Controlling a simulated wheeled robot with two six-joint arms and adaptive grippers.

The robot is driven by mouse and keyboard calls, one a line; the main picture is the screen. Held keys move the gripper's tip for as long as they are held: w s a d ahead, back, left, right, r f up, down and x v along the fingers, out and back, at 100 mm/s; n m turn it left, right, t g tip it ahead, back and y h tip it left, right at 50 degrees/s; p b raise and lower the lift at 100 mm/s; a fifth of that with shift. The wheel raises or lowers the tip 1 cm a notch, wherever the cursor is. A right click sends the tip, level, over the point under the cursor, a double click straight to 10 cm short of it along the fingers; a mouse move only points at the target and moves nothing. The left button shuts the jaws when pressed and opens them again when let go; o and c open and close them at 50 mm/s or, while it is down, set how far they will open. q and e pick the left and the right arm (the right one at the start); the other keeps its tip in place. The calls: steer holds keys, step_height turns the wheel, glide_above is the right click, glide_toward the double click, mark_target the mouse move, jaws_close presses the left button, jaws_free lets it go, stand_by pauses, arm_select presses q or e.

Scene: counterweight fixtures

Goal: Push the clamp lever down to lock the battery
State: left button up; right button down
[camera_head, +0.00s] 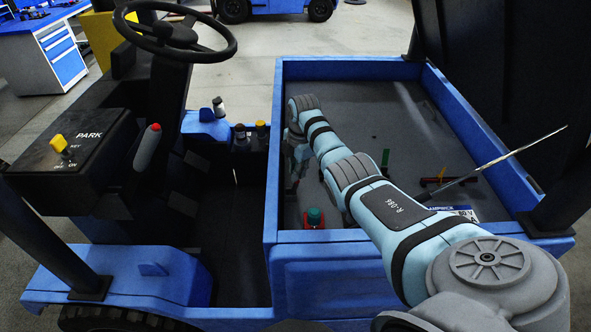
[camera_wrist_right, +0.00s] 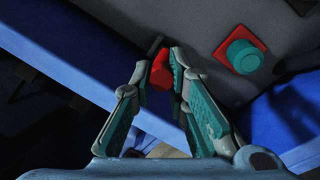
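My right arm reaches into the blue truck's cargo bed from the lower right in the head view. Its gripper (camera_head: 294,178) points down by the bed's left wall, small and partly hidden by my wrist. In the right wrist view its two fingers (camera_wrist_right: 160,62) stand a little apart, with a red knob (camera_wrist_right: 160,72) between or just beyond their tips. I cannot tell whether they grip it. It may be the clamp lever's end; the rest is hidden. The battery (camera_head: 460,212), with a white and blue label, lies partly behind my arm. My left gripper is out of view.
A green button on a red base (camera_head: 315,217) sits close to the gripper and also shows in the right wrist view (camera_wrist_right: 242,55). The blue bed wall (camera_head: 272,150) runs alongside. A thin rod (camera_head: 520,150) slants up at right. The far bed floor (camera_head: 350,95) is mostly clear.

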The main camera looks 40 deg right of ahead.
steer(key=shift+a, duration=0.1)
stand_by(0.3)
steer(key=shift+s+d+t+y+p, duration=0.4)
steer(key=shift+d+y+p, duration=0.1)
steer(key=shift+p, duration=0.2)
steer(key=s+d+f+t+y+b, duration=0.1)
steer(key=y+b, duration=0.1)
steer(key=b, duration=0.1)
steer(key=s+d+f+t+y+b, duration=0.1)
steer(key=d+f+t+y+b, duration=0.1)
steer(key=b, duration=0.1)
steer(key=shift+s+d, duration=0.3)
steer(key=shift+s+d+m+t+y+b, duration=0.2)
steer(key=shift+m+t+y+b, duration=0.1)
steer(key=shift+b, duration=0.4)
